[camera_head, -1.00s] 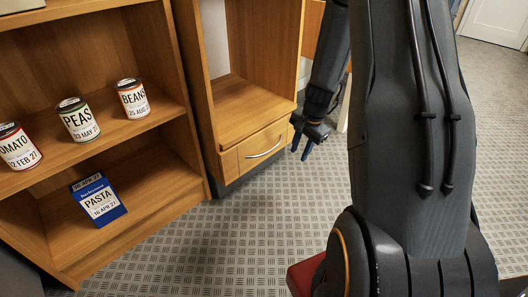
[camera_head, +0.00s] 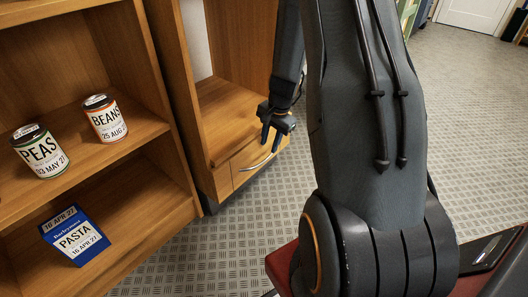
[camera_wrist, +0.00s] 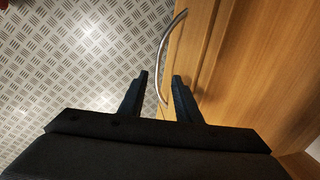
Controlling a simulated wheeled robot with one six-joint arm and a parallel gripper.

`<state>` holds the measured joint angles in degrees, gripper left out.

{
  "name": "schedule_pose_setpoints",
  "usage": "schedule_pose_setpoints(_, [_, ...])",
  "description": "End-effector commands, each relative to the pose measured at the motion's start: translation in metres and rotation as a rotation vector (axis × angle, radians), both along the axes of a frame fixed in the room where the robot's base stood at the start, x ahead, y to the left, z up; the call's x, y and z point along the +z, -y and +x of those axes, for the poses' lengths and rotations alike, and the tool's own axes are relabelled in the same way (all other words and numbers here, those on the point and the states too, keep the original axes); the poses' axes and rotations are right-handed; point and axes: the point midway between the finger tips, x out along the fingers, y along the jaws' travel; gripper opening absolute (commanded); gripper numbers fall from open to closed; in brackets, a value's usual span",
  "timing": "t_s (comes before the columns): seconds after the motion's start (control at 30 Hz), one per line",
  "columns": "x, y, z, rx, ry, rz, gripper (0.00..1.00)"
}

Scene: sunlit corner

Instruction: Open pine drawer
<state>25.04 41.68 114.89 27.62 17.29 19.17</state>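The pine drawer (camera_head: 245,172) is at the bottom of the narrow wooden cabinet in the head view, its front seemingly flush with the cabinet. Its curved silver handle (camera_head: 258,163) also shows in the wrist view (camera_wrist: 164,62), running along the wooden front. My gripper (camera_head: 271,138) is in front of the drawer, over the handle's right part, which it partly hides. In the wrist view my gripper (camera_wrist: 158,82) is open, with its two fingers apart. The near end of the handle lies between the fingers in that picture; I cannot tell whether they touch it.
The patterned grey floor (camera_head: 430,130) is clear to the right and in front of the cabinet.

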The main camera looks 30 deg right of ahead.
Motion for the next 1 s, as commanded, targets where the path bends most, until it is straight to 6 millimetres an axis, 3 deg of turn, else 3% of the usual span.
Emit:
schedule_pose_setpoints(0.4, [-0.061, -0.005, 0.012, 0.002, -0.001, 0.0, 0.3])
schedule_pose_setpoints(0.73, [-0.065, -0.006, 0.013, 0.003, 0.0, -0.001, 0.3])
schedule_pose_setpoints(0.9, [-0.065, -0.006, 0.013, 0.003, 0.0, -0.001, 0.04])
schedule_pose_setpoints(1.0, [-0.065, -0.006, 0.013, 0.003, 0.0, -0.001, 0.0])
